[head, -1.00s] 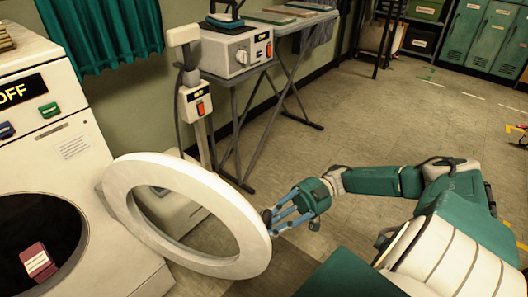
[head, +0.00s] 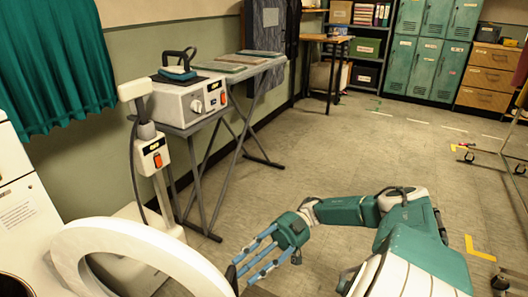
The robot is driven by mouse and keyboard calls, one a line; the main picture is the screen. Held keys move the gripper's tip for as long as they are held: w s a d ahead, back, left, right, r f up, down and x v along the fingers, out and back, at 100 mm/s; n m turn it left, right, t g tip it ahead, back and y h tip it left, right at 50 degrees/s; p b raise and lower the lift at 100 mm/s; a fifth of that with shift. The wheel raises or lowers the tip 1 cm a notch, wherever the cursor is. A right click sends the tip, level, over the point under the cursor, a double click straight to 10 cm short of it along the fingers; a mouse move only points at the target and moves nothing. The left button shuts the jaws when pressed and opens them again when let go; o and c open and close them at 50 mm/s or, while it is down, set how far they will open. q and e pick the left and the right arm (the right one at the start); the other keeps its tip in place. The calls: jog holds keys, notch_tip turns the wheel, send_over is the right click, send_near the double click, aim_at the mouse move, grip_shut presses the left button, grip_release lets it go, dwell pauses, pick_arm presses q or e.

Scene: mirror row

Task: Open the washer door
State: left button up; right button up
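The washer door (head: 150,240) is a white ring that stands swung open at the lower left, its lower part cut off by the picture's bottom edge. The washer (head: 22,215) shows only as a strip of its white front at the left edge, with a bit of the dark drum opening below. My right gripper (head: 243,278) has its blue fingers spread, pointing down-left at the door's right outer rim. Its fingertips are close to the rim; I cannot tell whether they touch. My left gripper is not in view.
An ironing table (head: 243,70) with an iron (head: 178,66) on a white unit stands along the wall. A white post with a switch box (head: 152,156) stands behind the door. Lockers (head: 430,50) and drawers are at the back. The middle floor is clear; a wheeled rack (head: 500,155) is right.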

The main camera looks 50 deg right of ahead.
jog(key=s+d, duration=0.1)
jog(key=d, duration=0.6)
jog(key=shift+d, duration=0.25)
jog(key=shift+s, duration=0.1)
